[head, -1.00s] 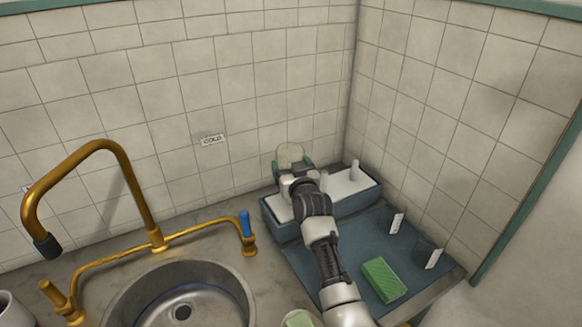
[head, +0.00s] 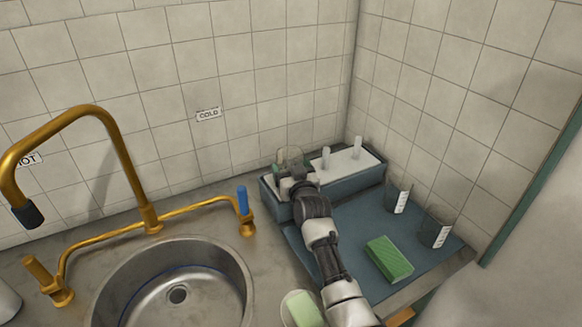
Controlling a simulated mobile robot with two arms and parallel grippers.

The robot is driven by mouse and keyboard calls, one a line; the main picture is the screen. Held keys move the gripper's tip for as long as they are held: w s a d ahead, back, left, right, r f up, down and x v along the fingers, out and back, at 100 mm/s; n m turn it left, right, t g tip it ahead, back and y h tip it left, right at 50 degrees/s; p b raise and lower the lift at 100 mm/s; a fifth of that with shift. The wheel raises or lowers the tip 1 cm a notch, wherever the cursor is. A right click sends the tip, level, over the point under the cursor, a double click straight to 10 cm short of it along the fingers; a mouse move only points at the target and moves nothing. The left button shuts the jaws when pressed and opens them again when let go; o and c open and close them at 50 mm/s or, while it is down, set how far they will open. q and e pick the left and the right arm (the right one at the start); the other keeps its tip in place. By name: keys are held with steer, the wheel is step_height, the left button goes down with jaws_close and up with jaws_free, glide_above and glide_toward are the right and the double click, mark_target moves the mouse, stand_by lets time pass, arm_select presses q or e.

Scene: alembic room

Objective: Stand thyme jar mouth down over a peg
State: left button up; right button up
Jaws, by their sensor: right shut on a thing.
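My right gripper (head: 291,176) is shut on a clear glass jar (head: 291,155) at the left end of the drying rack. No readable label shows on this jar, so I cannot confirm that it is the thyme one. The rack (head: 340,193) is a blue tray with a white top. Two white pegs, one nearer (head: 326,157) and one farther right (head: 358,147), stand bare on it. My gripper and wrist hide the rack's left end, so I cannot tell whether a peg is inside the jar or whether the jar touches the rack. My left gripper is out of view.
Two dark glass jars with white labels (head: 397,197) (head: 437,230) stand on the blue mat (head: 340,232) by the right wall. A green sponge (head: 389,259) lies on the mat. A soap dish (head: 302,309), sink (head: 176,293) and brass tap (head: 150,217) are left of my arm.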

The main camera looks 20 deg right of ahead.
steer(key=o, duration=1)
steer(key=shift+f, duration=0.1)
